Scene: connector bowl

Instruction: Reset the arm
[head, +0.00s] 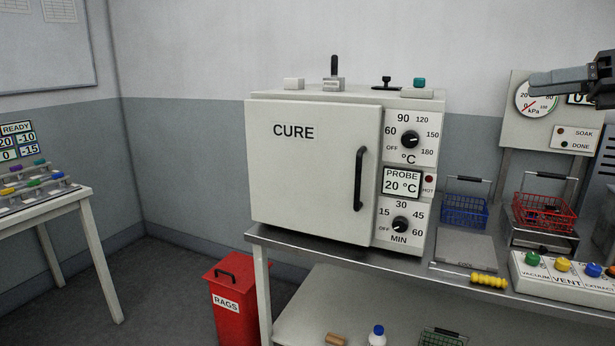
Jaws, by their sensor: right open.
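My right gripper (545,82) reaches in from the right edge at the upper right, in front of the wall unit with the kPa gauge. The rest of the right arm is outside the picture. My left gripper is not in view.
A white CURE oven (315,175) with its door shut stands on a metal bench (340,255). Blue (463,211) and red (543,213) wire baskets and a button panel (560,285) are at right. A red RAGS bin (237,305) stands on the floor.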

